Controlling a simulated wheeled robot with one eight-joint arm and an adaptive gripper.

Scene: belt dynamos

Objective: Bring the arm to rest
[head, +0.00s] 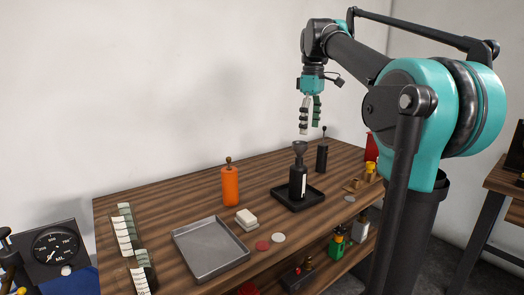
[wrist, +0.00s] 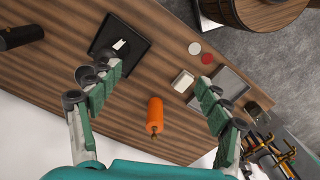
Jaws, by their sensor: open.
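My gripper (head: 311,114) hangs fingers-down above the table (head: 185,190), at the end of my raised arm. In the wrist view its two green-padded fingers (wrist: 155,85) are spread apart with nothing held between them. In the head view it appears over a dark bottle (head: 297,182) with a funnel (head: 299,148) on top, with a gap below the fingertips. The bottle stands upright in a black tray (head: 317,197). In the wrist view an orange bottle (wrist: 155,112) shows between the fingers, and the left finger partly covers the area by the black tray (wrist: 132,62).
A metal tray (head: 207,262), a white block (head: 246,217), a red disc (head: 262,245) and a pale disc (head: 278,238) lie on the table. A dark bottle (head: 322,157) stands behind. A gauge (head: 55,248) is at far left. Air around the gripper looks clear.

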